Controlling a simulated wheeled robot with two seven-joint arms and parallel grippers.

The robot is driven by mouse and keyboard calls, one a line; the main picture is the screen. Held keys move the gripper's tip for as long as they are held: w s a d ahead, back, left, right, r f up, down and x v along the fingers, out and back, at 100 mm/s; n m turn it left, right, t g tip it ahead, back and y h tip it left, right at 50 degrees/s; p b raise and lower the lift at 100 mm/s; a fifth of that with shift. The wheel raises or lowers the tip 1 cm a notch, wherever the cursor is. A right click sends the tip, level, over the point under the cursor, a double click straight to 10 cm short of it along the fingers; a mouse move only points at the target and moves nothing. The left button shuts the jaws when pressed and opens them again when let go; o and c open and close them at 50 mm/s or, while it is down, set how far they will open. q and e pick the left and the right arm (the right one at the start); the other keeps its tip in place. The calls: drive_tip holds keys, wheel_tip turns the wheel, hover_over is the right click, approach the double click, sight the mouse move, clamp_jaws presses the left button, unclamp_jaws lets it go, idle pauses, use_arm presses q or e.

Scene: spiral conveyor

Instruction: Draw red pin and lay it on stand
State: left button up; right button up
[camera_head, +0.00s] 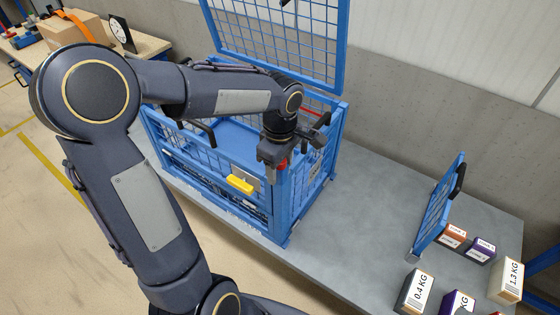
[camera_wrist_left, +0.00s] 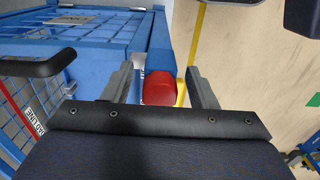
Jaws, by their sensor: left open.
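The red pin (camera_head: 281,165) shows as a small red piece at the near right corner of the blue mesh cage (camera_head: 282,218), partly hidden by my gripper. In the left wrist view, its rounded red end (camera_wrist_left: 159,88) shows just below a blue corner part. My left gripper (camera_wrist_left: 161,86) is open, with one finger on each side of the red end and visible gaps between. In the head view, the left gripper (camera_head: 276,163) hangs over that corner. I cannot tell which thing is the stand. My right gripper is not in view.
The cage's mesh lid (camera_head: 282,40) stands raised. A yellow part (camera_head: 240,184) is on its front. A blue mesh panel with a black handle (camera_head: 437,208) stands upright at right, near several weight-marked boxes (camera_head: 416,291). The grey table (camera_head: 365,215) is clear between cage and panel.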

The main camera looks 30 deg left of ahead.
use_arm(q)
drive_tip(key=shift+c, duration=0.2)
drive_tip(key=c, duration=0.9)
drive_tip(key=o, duration=0.9)
drive_tip(key=shift+o, duration=0.2)
drive_tip(key=shift+r, duration=0.1)
